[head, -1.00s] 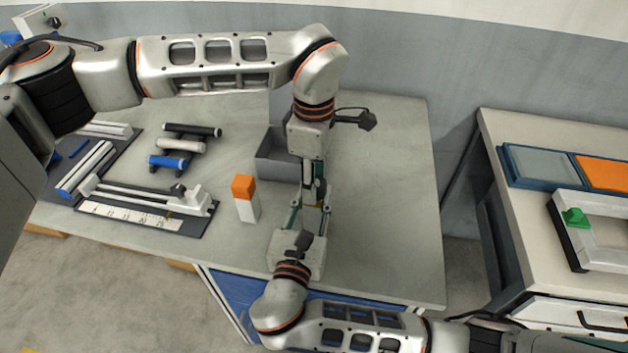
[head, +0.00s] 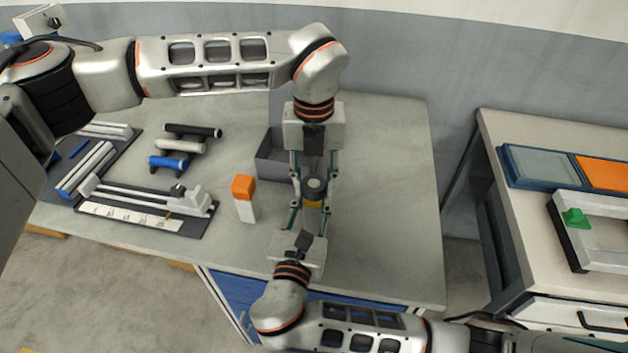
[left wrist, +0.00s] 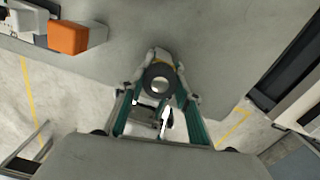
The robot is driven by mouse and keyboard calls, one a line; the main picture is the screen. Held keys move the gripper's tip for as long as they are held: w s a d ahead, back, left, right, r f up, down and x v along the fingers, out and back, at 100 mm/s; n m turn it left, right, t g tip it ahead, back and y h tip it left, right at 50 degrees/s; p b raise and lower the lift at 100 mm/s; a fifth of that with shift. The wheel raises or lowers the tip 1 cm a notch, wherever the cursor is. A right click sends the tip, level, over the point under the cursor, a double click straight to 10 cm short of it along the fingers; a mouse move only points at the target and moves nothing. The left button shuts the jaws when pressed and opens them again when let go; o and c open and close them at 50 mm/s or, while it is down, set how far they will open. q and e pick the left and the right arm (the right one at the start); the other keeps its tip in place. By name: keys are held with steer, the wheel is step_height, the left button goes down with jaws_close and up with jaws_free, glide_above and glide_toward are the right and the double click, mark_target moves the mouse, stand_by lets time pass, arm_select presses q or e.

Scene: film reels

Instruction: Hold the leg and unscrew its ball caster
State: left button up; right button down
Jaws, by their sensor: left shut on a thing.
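The leg (head: 312,203) stands upright between my two grippers in the head view, with a yellow band showing below its dark round top. The ball caster (head: 315,185) is at that top; in the left wrist view it is a dark ring with a pale centre (left wrist: 160,78). My left gripper (head: 314,184) comes from behind, pointing down, with its fingers on both sides of the caster, shut on it. My right gripper (head: 310,209) comes from the front, its fingers on either side of the leg below. Its fingertip contact is partly hidden, but it appears closed on the leg.
A grey open bin (head: 275,160) stands just behind and left. A white block with an orange top (head: 244,199) stands close at the left. Dark trays with rails (head: 145,213) and several rollers (head: 180,146) lie farther left. The table's right side is clear.

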mark_target(314, 183)
arm_select(q)
steer(key=n, duration=0.7)
steer(key=shift+n, duration=0.3)
steer(key=n, duration=0.3)
steer(key=shift+n, duration=0.3)
steer(key=n, duration=0.4)
steer(key=shift+n, duration=0.4)
steer(key=shift+r, duration=0.3)
steer(key=shift+r, duration=0.8)
steer(key=shift+r, duration=0.15)
steer(key=shift+r, duration=1.9)
arm_select(e)
steer(key=c, duration=1.6)
jaws_free()
steer(key=shift+o, duration=0.2)
